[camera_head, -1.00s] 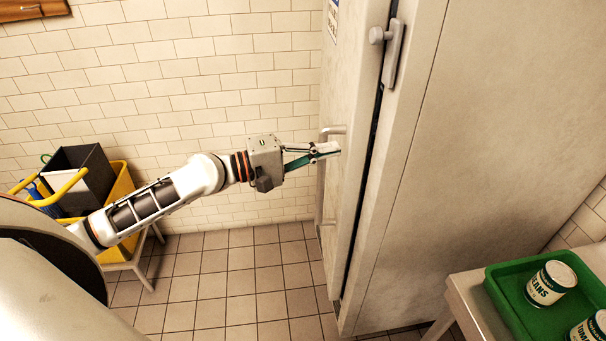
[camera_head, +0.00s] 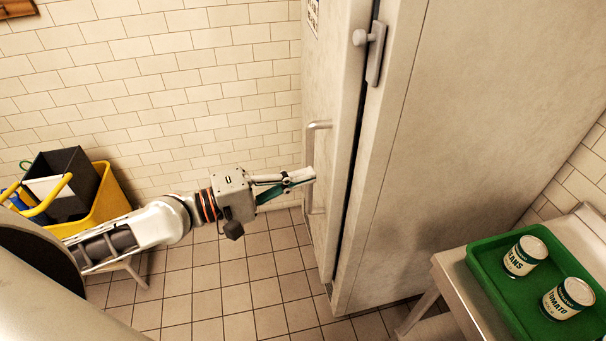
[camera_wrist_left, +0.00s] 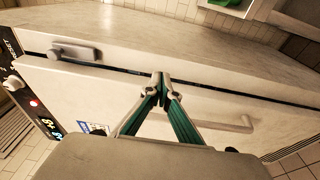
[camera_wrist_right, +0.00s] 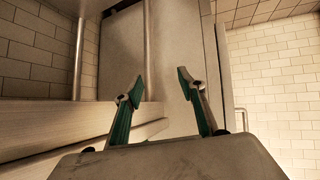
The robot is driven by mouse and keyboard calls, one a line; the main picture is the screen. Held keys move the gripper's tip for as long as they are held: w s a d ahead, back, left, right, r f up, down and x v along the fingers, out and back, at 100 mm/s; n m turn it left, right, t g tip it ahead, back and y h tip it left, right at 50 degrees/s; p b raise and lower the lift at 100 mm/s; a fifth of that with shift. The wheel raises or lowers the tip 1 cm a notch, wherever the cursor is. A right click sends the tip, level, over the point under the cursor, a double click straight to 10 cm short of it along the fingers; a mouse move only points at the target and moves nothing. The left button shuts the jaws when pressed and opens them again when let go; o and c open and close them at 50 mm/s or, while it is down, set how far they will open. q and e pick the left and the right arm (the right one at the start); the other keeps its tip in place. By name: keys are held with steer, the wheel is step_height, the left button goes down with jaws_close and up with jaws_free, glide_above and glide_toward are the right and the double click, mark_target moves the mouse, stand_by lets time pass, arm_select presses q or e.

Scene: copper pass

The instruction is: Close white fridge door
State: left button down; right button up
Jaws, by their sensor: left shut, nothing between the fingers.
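The white fridge door (camera_head: 333,110) stands nearly flush with the fridge body (camera_head: 430,150); a narrow dark gap runs along its edge. The door has a vertical bar handle (camera_head: 312,165) and a latch (camera_head: 375,50) near the top. My left gripper (camera_head: 308,177) is shut and empty, with its fingertips at the door face beside the handle. In the left wrist view the shut fingertips (camera_wrist_left: 160,82) lie over the door near the dark gap, and the handle (camera_wrist_left: 225,122) is to their right. My right gripper (camera_wrist_right: 158,88) is open and empty in its own wrist view.
A green tray (camera_head: 480,262) with two cans stands on a table (camera_head: 450,275) at the right. A yellow bin (camera_head: 108,200) with a dark box is at the left by the tiled wall. Tiled floor (camera_head: 230,290) is clear before the door.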

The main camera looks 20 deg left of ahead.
arm_select(q)
steer(key=w+a+f+n+t+y+b, duration=0.2)
steer(key=w+f+n+y, duration=0.15)
steer(key=f, duration=0.75)
steer(key=w+a+f+n+t+y+b, duration=0.25)
steer(key=f+y, duration=0.25)
steer(key=f, duration=0.5)
steer(key=shift+h, duration=0.25)
steer(key=x, duration=0.6)
steer(key=d+p+x, duration=0.1)
steer(key=x, duration=0.1)
steer(key=shift+w+d+f, duration=0.1)
steer(key=shift+w+d, duration=0.1)
arm_select(e)
steer(key=shift+w+a+f+y, duration=0.2)
steer(key=shift+w+a, duration=0.1)
steer(key=shift+a, duration=0.3)
steer(key=shift+w+a+f+y, duration=0.2)
steer(key=shift+w+a, duration=0.1)
steer(key=shift+a, duration=0.25)
steer(key=shift+r, duration=0.15)
